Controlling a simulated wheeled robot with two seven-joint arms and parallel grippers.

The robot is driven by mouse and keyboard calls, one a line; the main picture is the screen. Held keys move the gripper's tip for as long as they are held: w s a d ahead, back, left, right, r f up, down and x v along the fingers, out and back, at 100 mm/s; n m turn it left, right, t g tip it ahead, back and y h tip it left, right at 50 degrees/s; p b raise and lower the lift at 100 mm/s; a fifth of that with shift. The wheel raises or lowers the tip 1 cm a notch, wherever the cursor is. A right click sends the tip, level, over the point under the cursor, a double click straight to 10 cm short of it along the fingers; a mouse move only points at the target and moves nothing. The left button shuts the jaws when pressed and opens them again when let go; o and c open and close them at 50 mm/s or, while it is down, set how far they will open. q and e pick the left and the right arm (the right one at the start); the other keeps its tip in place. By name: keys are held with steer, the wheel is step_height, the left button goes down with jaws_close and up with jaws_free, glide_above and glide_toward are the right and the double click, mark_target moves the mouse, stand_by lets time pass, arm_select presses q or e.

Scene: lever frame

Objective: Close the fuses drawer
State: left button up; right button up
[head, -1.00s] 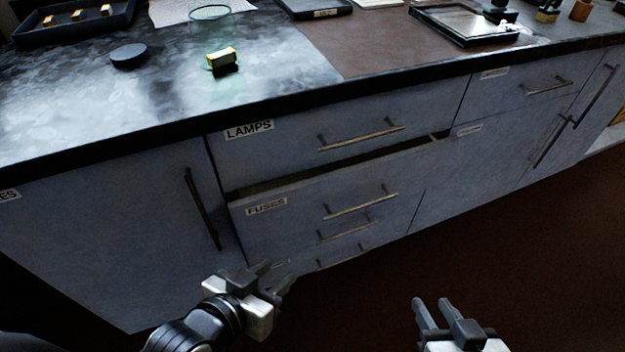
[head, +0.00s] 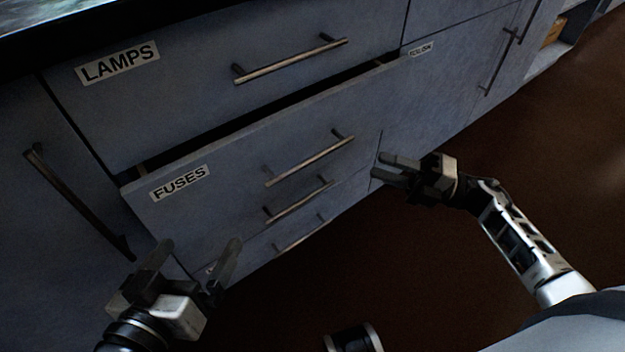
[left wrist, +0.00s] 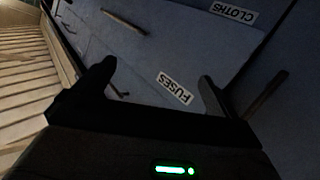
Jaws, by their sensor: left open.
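The fuses drawer (head: 230,185) is a grey drawer front labelled FUSES, standing out a little from the cabinet. A dark gap shows along its top edge, under the lamps drawer. Its bar handle (head: 310,160) is free of both grippers. My left gripper (head: 197,260) is open and empty, in front of the lower left part of the drawers. My right gripper (head: 383,168) has its fingers apart and empty, to the right of the fuses handle. In the left wrist view the FUSES label (left wrist: 174,88) shows between the left fingers.
The lamps drawer (head: 210,100) above looks flush. More drawer handles (head: 298,200) are below. A cupboard door with a long handle (head: 80,200) is at the left. Another cupboard (head: 450,90) is at the right. The brown floor (head: 480,150) is clear at the right.

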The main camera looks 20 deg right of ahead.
mark_target(313, 159)
steer(key=w+a, duration=0.2)
steer(key=a, duration=0.2)
steer(key=w+a+n+g, duration=0.1)
steer(key=w+a, duration=0.1)
steer(key=a, duration=0.2)
steer(key=w+a+n+g+b, duration=0.1)
steer(key=a, duration=0.4)
steer(key=shift+w+r+y, duration=0.3)
steer(key=shift+w+r, duration=0.1)
jaws_close()
